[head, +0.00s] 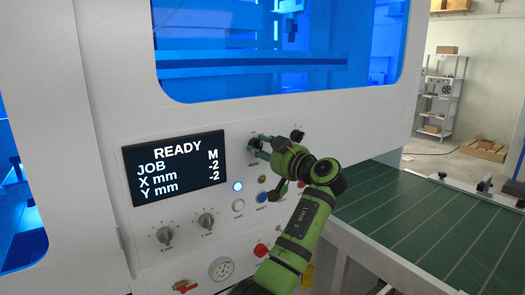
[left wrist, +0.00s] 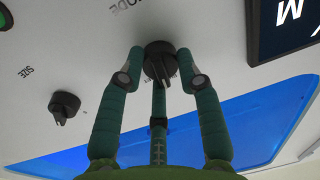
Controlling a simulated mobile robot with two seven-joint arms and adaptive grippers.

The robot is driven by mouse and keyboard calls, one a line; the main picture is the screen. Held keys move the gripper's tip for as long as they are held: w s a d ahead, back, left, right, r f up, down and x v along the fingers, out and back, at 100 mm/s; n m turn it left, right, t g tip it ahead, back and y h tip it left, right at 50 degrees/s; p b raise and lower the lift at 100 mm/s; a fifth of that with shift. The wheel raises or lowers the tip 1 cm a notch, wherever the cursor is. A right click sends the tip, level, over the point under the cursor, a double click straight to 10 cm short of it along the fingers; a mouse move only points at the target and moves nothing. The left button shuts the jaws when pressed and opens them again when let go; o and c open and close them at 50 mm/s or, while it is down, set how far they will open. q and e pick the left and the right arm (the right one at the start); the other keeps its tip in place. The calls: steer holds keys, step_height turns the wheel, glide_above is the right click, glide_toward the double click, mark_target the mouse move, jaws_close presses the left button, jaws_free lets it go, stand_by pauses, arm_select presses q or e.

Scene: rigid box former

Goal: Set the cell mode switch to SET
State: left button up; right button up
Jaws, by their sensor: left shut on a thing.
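The cell mode switch (left wrist: 160,62) is a black rotary knob with a raised grip bar on the white panel, under the MODE lettering in the left wrist view. My left gripper (left wrist: 163,78) has its green fingers around the knob, shut on it. In the head view my left gripper (head: 258,148) is at the panel just right of the display, and it mostly hides the switch. The position labels around the knob are largely covered by the fingers, so I cannot read which one it points to. My right gripper is not in view.
The black SIZE knob (left wrist: 63,106) sits beside the mode switch. The display (head: 175,167) reads READY, M. Lit and coloured buttons (head: 238,187), two lower knobs (head: 206,222) and a gauge (head: 221,268) lie below. A green conveyor (head: 430,225) is at the right.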

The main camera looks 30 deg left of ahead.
arm_select(q)
steer(key=m, duration=0.3)
steer(key=shift+f+b, duration=0.15)
steer(key=shift+b, duration=0.15)
steer(key=shift+m, duration=2)
steer(key=o, duration=1.2)
steer(key=shift+a, duration=0.1)
steer(key=shift+c, duration=0.2)
steer(key=v, duration=1.2)
steer(key=shift+f, duration=0.2)
